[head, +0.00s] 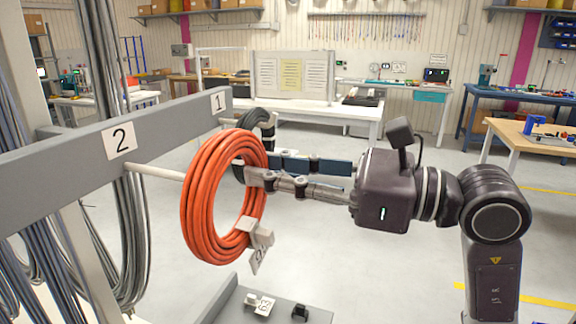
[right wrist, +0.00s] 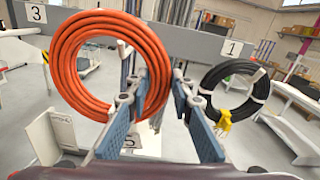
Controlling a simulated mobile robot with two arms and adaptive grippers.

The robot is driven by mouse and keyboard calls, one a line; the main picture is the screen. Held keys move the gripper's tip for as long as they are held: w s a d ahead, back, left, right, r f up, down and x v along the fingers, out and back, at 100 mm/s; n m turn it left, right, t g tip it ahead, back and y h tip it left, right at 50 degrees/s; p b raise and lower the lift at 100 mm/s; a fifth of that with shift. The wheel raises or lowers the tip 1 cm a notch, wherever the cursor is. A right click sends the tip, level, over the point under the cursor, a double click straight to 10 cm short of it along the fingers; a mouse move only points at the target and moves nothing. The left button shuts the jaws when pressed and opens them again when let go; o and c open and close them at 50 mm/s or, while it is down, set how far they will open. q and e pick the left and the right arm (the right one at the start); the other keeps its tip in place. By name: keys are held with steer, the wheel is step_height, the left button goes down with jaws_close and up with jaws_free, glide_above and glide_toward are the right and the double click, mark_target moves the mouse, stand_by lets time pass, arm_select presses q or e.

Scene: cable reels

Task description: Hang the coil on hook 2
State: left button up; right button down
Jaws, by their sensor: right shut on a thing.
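The orange coil (head: 196,215) is held upright in front of the grey rail, with a pale clip and tag (head: 260,238) at its lower right. My right gripper (head: 252,177) is shut on the coil's right side; the coil also shows in the right wrist view (right wrist: 72,68). Hook 2 (head: 155,172) is a pale peg below label 2 (head: 119,140), running toward the coil. In the right wrist view a pale peg end (right wrist: 124,48) shows within the coil's opening. I cannot tell whether the peg passes through. My left gripper is not in view.
A black coil (right wrist: 216,76) hangs at label 1 (right wrist: 232,48), right of my right gripper. The rail (head: 60,165) runs along the left, with grey cables (head: 105,60) behind it. A grey ledge (head: 225,300) with small clips lies below. Floor to the right is clear.

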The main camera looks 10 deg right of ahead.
steer(key=w+a+f, duration=0.2)
steer(key=w+a, duration=0.3)
steer(key=a, duration=0.2)
steer(key=shift+a+f, duration=0.25)
steer(key=shift+f, duration=0.1)
stand_by(0.5)
steer(key=c, duration=1)
jaws_free()
steer(key=shift+o, duration=0.2)
steer(key=shift+s, duration=0.1)
